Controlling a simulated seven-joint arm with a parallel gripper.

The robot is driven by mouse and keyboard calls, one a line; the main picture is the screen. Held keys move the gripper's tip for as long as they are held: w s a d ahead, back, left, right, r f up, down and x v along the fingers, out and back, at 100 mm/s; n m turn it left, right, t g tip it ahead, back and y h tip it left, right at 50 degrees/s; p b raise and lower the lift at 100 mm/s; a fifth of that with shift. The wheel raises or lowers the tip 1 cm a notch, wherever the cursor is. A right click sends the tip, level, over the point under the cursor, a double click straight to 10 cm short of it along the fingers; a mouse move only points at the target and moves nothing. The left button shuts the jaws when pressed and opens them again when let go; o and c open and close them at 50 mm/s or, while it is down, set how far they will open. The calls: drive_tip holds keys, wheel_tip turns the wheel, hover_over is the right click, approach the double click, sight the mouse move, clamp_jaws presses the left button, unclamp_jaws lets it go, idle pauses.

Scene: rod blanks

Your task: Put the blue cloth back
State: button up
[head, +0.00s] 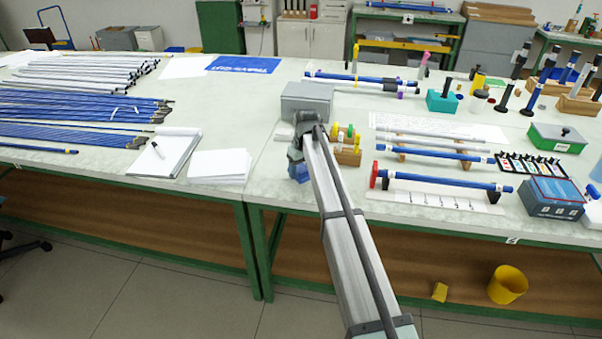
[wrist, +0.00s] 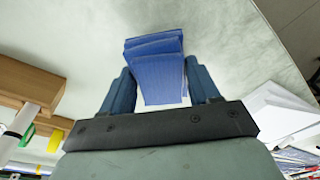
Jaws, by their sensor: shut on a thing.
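A folded blue cloth (wrist: 157,72) with stacked layers lies between the two blue fingers of my gripper (wrist: 160,88) in the wrist view. The fingers are shut on it, one on each side. In the head view my gripper (head: 298,170) points down near the table's front edge, left of a wooden block with coloured pegs. A small blue patch shows at its tip there, but cloth and fingers are hard to tell apart. I cannot tell whether the cloth touches the table.
A grey box (head: 307,101) stands just behind my gripper. The wooden peg block (head: 347,156) is close on its right. A white paper stack (head: 219,167) and a notepad (head: 166,152) lie left. Blue rods (head: 440,183) rest on supports at right. A blue lettered sheet (head: 244,64) lies behind.

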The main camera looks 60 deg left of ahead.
sight(304, 171)
drive_tip(key=shift+f, duration=0.9)
drive_tip(key=shift+f, duration=0.1)
drive_tip(key=o, duration=1.1)
wheel_tip(304, 171, up, 12)
drive_tip(key=d, duration=0.2)
drive_tip(key=shift+a, duration=0.1)
